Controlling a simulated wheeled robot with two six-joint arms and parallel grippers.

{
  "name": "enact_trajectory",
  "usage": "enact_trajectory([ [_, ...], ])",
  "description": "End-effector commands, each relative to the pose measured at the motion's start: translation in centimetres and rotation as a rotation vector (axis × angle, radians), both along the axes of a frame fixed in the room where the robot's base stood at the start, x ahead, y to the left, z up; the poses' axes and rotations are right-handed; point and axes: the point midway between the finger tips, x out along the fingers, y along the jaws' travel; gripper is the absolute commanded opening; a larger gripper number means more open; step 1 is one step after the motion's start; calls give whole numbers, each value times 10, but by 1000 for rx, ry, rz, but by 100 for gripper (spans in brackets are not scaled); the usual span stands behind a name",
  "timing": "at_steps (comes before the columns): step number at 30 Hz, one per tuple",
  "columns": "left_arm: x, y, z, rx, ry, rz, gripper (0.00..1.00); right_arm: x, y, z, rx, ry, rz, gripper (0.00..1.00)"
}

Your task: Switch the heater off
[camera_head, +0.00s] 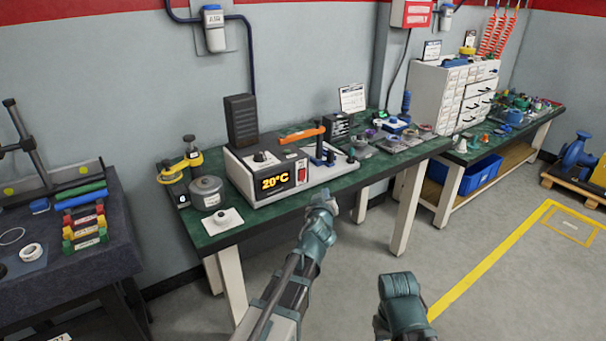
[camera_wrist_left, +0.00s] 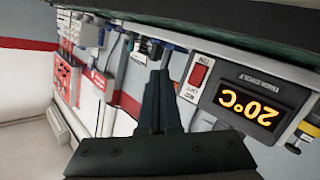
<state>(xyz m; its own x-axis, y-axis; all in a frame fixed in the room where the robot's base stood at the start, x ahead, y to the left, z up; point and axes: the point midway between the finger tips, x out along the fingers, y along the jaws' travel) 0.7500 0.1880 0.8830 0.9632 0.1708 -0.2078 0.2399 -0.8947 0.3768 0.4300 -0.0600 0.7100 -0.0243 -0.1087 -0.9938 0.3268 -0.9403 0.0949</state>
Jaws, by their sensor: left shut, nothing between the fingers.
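The heater (camera_head: 255,170) is a grey-white box on the green bench, with a lit amber display (camera_head: 275,182) reading 20°C. Its red switch (camera_head: 301,171) is at the right end of the front face. In the left wrist view the display (camera_wrist_left: 248,107) appears upside down, with the red switch (camera_wrist_left: 198,75) left of it. My left gripper (camera_head: 324,197) is in front of the bench, right of the switch. In the wrist view its dark fingers (camera_wrist_left: 160,88) are shut and empty, apart from the switch. My right gripper is not in view; only part of that arm shows.
A fixture with dark posts (camera_head: 323,152) stands right of the heater. A round grey weight (camera_head: 206,192) and a small white pad (camera_head: 222,220) lie left of it. A dark table (camera_head: 108,255) stands at far left. The floor in front is clear.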

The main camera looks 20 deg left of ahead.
Motion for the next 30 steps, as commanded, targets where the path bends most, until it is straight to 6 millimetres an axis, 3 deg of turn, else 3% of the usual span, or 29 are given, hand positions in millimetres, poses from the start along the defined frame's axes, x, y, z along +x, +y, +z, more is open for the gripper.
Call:
enact_trajectory([
  [18,45,56,9,-1,1,2,0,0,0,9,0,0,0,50],
  [30,53,68,10,0,0,1,0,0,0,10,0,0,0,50],
])
